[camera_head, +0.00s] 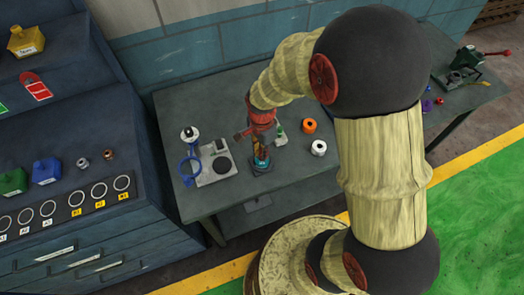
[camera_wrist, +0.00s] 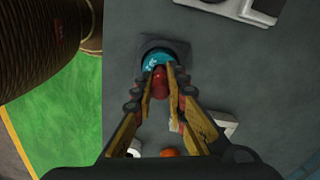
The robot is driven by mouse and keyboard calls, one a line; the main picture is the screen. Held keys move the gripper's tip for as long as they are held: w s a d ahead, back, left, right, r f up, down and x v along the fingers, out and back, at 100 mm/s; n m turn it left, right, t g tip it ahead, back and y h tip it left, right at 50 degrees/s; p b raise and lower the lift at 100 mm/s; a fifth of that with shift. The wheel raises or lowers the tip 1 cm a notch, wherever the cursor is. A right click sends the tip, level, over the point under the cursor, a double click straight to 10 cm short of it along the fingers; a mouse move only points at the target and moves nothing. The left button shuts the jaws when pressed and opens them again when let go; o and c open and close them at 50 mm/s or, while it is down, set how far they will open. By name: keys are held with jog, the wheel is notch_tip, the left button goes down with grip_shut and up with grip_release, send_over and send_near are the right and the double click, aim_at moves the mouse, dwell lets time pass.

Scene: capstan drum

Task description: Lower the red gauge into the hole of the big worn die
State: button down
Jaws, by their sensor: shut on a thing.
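In the wrist view my gripper (camera_wrist: 162,72) is shut on the red gauge (camera_wrist: 160,85), whose rounded red body shows between the fingertips. A teal round piece with pale markings (camera_wrist: 153,58), seemingly the big worn die, sits in a dark block (camera_wrist: 181,47) just beyond the fingertips. The fingers and gauge hide its middle, so I cannot tell whether the gauge's lower end is in the hole or above it. In the head view my gripper (camera_head: 261,150) points down over the same dark block (camera_head: 262,171) on the grey table; the gauge is too small to make out.
A pale scale-like device (camera_head: 214,163) and a blue ring stand (camera_head: 188,170) stand left of my gripper. An orange spool (camera_head: 309,126) and a white spool (camera_head: 319,148) stand to its right. A dark cabinet (camera_head: 75,215) borders the table on the left. The table's front is clear.

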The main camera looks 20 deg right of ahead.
jog(key=shift+f+p, duration=0.3)
jog(key=shift+f, duration=0.65)
dwell(5.0)
jog(key=c, duration=1.7)
grip_release()
jog(key=shift+c, duration=0.2)
jog(key=shift+r, duration=0.1)
notch_tip(320, 180, up, 12)
jog(key=shift+f, duration=0.1)
